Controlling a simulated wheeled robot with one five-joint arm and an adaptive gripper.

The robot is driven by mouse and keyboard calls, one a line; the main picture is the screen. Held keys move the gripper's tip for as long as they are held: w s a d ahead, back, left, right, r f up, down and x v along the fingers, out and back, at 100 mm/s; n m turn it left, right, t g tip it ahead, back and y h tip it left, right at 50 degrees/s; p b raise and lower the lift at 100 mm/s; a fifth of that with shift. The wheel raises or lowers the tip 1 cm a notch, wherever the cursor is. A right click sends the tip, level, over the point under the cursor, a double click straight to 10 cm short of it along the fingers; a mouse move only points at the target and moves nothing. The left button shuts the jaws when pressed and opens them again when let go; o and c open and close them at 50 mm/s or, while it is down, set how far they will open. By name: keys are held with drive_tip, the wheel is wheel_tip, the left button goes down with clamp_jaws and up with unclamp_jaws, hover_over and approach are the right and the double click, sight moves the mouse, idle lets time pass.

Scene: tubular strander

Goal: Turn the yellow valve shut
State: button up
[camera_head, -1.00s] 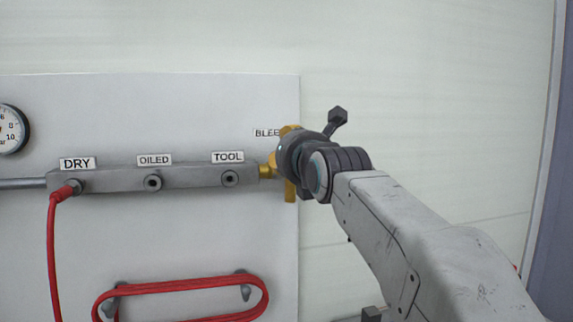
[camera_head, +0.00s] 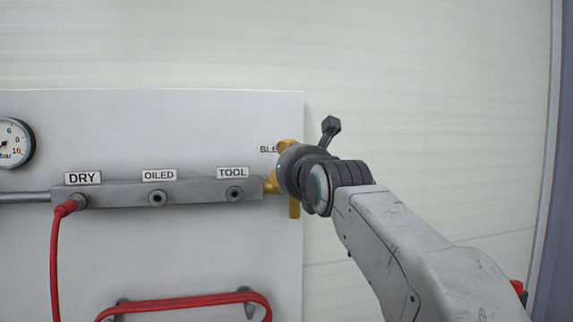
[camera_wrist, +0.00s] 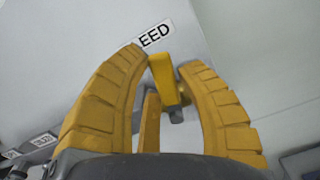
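The yellow valve (camera_wrist: 165,80) shows in the wrist view as a yellow bar between my fingers, with a second yellow piece (camera_wrist: 149,122) nearer the palm. My gripper (camera_wrist: 163,60) has thick ochre fingers spread to either side of the bar, with gaps beside it; I cannot tell whether either tip touches. In the head view, my gripper is at the right end of the manifold, covering most of the valve. A brass fitting (camera_head: 270,187) shows to its left, and yellow parts show above and below, which could be valve or fingers.
The grey manifold (camera_head: 205,191) has ports labelled DRY, OILED and TOOL. A red hose (camera_head: 54,250) hangs from DRY, and a coiled red hose (camera_head: 185,304) is below. A gauge (camera_head: 14,144) is at left. The wall right of the panel (camera_head: 200,120) is bare.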

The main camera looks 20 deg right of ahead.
drive_tip(key=o, duration=0.4)
drive_tip(key=s, duration=1.2)
idle(0.3)
